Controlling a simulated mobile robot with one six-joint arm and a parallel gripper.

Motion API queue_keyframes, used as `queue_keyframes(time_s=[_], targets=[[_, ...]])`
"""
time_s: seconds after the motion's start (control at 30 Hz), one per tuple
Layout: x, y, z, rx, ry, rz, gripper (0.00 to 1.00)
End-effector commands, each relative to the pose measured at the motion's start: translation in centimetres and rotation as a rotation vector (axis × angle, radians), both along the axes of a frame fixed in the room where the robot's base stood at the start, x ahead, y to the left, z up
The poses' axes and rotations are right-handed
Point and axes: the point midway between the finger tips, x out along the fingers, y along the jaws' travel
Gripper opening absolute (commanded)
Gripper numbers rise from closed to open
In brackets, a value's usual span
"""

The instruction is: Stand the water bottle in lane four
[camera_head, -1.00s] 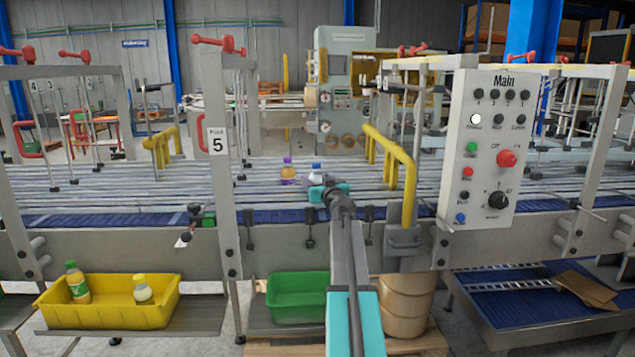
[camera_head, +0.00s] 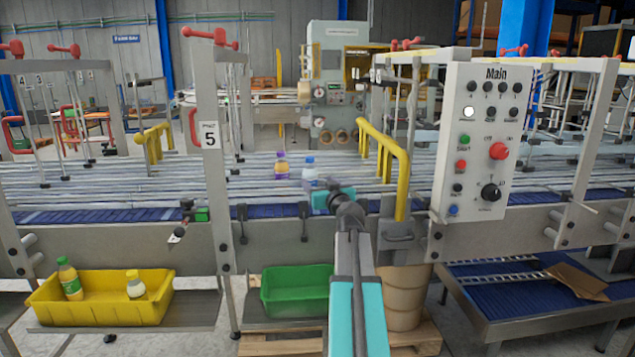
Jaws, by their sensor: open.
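The water bottle (camera_head: 309,172), pale and clear with a blue cap, stands upright among the conveyor lanes (camera_head: 400,172) in the middle of the view. My gripper (camera_head: 325,199), with teal fingers, is open and empty. It is at the near side of the lanes, just in front of the bottle and slightly to its right. In the picture it overlaps the bottle's lower edge, but a gap seems to lie between them. No lane number shows beside the bottle, so I cannot tell which lane it stands in.
A purple-capped orange bottle (camera_head: 281,165) stands just left of the water bottle. A yellow guard rail (camera_head: 403,175) and the control panel (camera_head: 480,140) rise to the right. A post marked 5 (camera_head: 210,140) stands left. Yellow (camera_head: 150,312) and green (camera_head: 285,290) bins sit below.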

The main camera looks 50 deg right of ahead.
Motion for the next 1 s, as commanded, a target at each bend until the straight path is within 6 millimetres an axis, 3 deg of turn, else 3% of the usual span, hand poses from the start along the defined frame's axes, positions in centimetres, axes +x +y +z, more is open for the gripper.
queue_keyframes(time_s=[0.3,1.0], targets=[[-2.0,1.1,0.0,0.000,-0.001,0.000,0.61],[-2.1,1.2,0.0,0.000,0.000,0.001,0.61]])
